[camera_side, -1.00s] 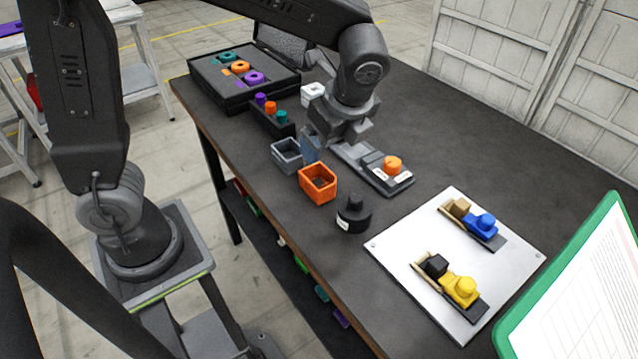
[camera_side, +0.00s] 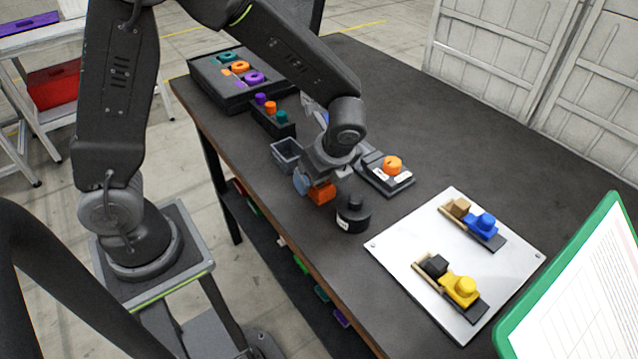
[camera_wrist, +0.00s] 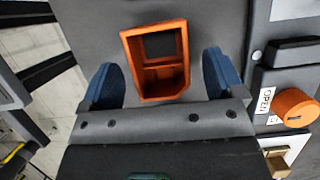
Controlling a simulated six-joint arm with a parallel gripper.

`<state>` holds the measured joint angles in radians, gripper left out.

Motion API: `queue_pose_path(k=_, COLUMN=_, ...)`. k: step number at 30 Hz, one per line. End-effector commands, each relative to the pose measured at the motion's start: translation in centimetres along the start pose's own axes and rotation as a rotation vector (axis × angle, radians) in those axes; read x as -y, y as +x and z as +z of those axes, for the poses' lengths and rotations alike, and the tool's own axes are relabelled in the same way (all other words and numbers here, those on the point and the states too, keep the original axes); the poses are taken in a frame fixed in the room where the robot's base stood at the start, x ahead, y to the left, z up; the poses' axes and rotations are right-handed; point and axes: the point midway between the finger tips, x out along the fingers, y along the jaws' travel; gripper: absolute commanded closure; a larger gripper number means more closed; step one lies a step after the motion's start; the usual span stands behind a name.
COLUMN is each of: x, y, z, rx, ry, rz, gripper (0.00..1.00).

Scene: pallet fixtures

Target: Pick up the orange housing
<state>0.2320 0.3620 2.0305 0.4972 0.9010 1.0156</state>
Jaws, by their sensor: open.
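The orange housing (camera_side: 321,194) is a small open-topped box standing on the dark table, partly hidden by my gripper in the side view. In the wrist view the orange housing (camera_wrist: 181,84) lies between two blue fingers, with its hollow inside showing. My gripper (camera_wrist: 161,75) is open, with one finger to each side of the housing and a visible gap on both sides. In the side view my gripper (camera_side: 312,184) is low over the housing. I cannot tell how far the fingertips are above the table.
A grey open box (camera_side: 287,153) stands behind the housing, and a black round part (camera_side: 353,216) stands close in front, to its right. A grey fixture with an orange knob (camera_side: 392,165) is to the right. A metal plate (camera_side: 400,247) carries blue and yellow parts.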

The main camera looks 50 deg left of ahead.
Motion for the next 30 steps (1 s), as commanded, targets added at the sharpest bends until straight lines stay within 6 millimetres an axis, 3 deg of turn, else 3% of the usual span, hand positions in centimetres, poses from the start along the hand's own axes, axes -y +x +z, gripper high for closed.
queue_pose_path(k=5, x=0.0, y=1.9, z=0.0, rx=0.001, ry=-0.003, rz=-0.001, gripper=0.13)
queue_pose_path(k=13, x=0.0, y=2.1, z=0.0, rx=0.0, ry=-0.003, rz=-0.003, gripper=0.14)
queue_pose_path(k=30, x=0.0, y=2.1, z=0.0, rx=0.0, ry=-0.003, rz=-0.003, gripper=0.68)
